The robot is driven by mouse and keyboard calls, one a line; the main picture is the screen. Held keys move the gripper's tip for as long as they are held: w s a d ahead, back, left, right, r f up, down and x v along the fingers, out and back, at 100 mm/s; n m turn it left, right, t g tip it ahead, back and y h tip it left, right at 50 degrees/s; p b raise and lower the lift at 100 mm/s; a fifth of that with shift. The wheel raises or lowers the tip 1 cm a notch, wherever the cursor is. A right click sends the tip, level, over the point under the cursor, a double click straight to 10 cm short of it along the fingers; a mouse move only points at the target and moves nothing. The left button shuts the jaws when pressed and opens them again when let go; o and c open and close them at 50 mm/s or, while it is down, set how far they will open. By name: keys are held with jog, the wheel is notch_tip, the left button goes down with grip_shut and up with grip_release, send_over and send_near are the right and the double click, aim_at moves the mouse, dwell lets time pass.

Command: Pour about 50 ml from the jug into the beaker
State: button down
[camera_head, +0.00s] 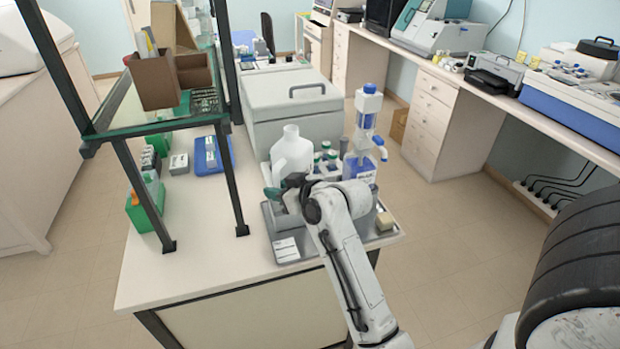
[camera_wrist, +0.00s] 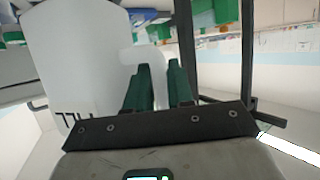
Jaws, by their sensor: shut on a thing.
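The jug (camera_head: 291,152) is a whitish plastic bottle with a narrow neck, standing out upright above the bench tray in the head view. In the wrist view the jug (camera_wrist: 80,60) fills the left side, and its handle reaches the green fingertips. My gripper (camera_head: 272,193) is shut on the jug, and the arm hides the jug's lower part. In the wrist view my gripper (camera_wrist: 160,75) shows two green fingers close together at the handle. I cannot make out the beaker for certain; the wrist may hide it. Whether the jug touches the tray is hidden.
A metal tray (camera_head: 259,222) lies under my wrist. A blue-and-clear wash bottle (camera_head: 361,165) stands to the jug's right, with several small capped bottles (camera_head: 328,158) between. A large grey box (camera_head: 290,100) is behind. A black-framed shelf (camera_head: 130,115) rises at left; the bench front-left is clear.

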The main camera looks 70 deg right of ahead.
jog(key=shift+w+d+r, duration=0.1)
jog(key=shift+w+d, duration=0.05)
jog(key=shift+w, duration=0.2)
jog(key=shift+m+t, duration=0.3)
